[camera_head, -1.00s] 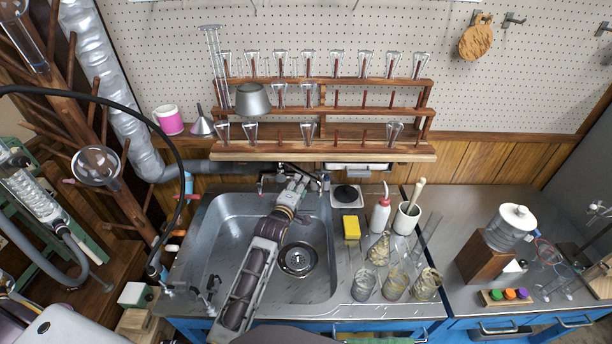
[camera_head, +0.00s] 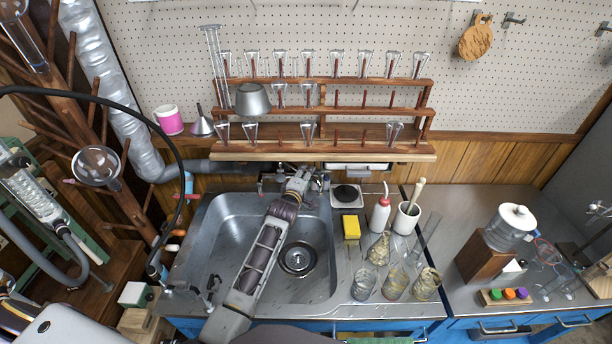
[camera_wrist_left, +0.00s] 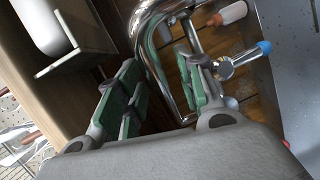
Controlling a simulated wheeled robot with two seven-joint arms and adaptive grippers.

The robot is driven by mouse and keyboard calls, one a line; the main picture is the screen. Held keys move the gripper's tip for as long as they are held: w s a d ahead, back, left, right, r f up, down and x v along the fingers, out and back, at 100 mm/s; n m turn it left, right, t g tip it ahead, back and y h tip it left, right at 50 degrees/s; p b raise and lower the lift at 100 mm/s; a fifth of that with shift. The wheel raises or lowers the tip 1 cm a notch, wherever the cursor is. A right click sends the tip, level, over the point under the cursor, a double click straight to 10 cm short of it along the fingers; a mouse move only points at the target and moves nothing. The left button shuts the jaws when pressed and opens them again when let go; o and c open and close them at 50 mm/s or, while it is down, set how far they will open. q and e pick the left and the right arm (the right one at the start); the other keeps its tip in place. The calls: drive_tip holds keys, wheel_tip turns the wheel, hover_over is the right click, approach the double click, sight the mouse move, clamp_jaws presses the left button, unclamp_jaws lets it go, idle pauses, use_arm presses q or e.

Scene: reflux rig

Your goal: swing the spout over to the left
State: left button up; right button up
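The chrome spout (camera_wrist_left: 142,45) is a curved tube in the left wrist view, passing between the two green-padded fingers of my left gripper (camera_wrist_left: 158,62). The fingers stand apart on either side of it; I see no firm grip, and cannot tell whether a pad touches it. In the head view my left gripper (camera_head: 298,176) is at the back edge of the sink (camera_head: 225,240) and hides most of the spout. A tap with a blue end (camera_wrist_left: 264,47) shows right of the fingers in the left wrist view. My right gripper is not in view.
A wooden shelf rack (camera_head: 300,153) with glassware hangs just above the tap area. Right of the sink stand a yellow sponge (camera_head: 351,226), a wash bottle (camera_head: 380,217), a mortar (camera_head: 406,219) and several beakers (camera_head: 395,285). The sink basin is clear apart from my arm.

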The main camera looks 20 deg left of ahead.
use_arm(q)
drive_tip(key=shift+w, duration=0.3)
drive_tip(key=shift+c, duration=0.2)
clamp_jaws()
